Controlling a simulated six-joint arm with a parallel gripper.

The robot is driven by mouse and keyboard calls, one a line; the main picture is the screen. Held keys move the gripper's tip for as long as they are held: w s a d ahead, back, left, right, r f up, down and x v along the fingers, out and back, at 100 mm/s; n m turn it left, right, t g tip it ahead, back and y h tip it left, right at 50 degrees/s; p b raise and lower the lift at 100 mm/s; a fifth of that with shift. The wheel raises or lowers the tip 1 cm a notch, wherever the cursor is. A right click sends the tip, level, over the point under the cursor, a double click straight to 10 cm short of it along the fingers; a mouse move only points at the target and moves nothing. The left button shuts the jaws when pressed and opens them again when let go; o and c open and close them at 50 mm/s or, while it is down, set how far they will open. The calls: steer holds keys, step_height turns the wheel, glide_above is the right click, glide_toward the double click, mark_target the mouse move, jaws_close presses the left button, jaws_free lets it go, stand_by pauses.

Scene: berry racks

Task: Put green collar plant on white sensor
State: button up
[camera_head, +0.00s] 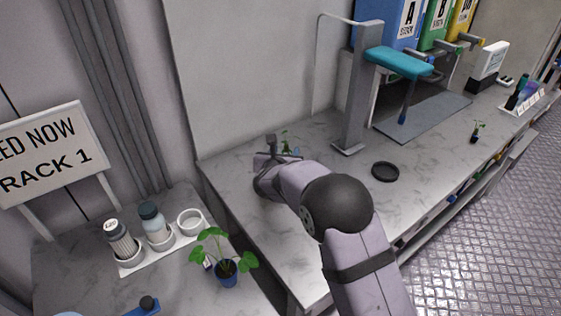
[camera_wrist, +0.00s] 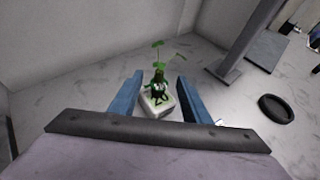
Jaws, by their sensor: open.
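A small plant (camera_wrist: 157,82) with green leaves and a dark pot stands upright on a white square block (camera_wrist: 150,108), which looks like the white sensor, in the wrist view. Green shows around the pot, but the collar is too small to make out clearly. My gripper (camera_wrist: 160,76) is open, with one blue finger on each side of the plant and a gap visible on both sides. The white block is hidden there.
A grey post stand (camera_head: 357,95) with a teal arm is right of my gripper. A black ring (camera_head: 385,171) lies on the bench. A blue-potted plant (camera_head: 226,272) and bottles (camera_head: 154,224) are at front left.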

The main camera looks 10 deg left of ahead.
steer(key=b+v, duration=0.2)
steer(key=v, duration=0.8)
steer(key=shift+s, duration=0.35)
steer(key=shift+r, duration=0.1)
steer(key=s+d+f+n+g+p, duration=0.1)
steer(key=s+d+f+n+g, duration=0.1)
steer(key=s+d+n, duration=0.4)
steer(key=s+d+f+n+g+y+p, duration=0.1)
steer(key=s+d+n+g, duration=0.3)
steer(key=n, duration=1)
steer(key=s+d+f+n+g+p, duration=0.2)
steer(key=s+d+f+n+g, duration=0.1)
steer(key=s+d+n, duration=0.6)
steer(key=shift+s+d+n+g+y, duration=0.2)
steer(key=shift+s+n+g, duration=0.1)
steer(key=shift+s, duration=0.35)
steer(key=shift+s+d+n+g+y, duration=0.15)
steer(key=shift+s+n+g, duration=0.15)
steer(key=shift+s, duration=0.4)
steer(key=s+d+n+g+h+p, duration=0.1)
steer(key=s+d+n+g, duration=0.2)
steer(key=s, duration=0.7)
steer(key=d+n, duration=0.2)
steer(key=d, duration=0.1)
steer(key=shift+d+f+n+h, duration=0.3)
steer(key=shift+f+n+h, duration=0.05)
steer(key=shift+f+n, duration=0.05)
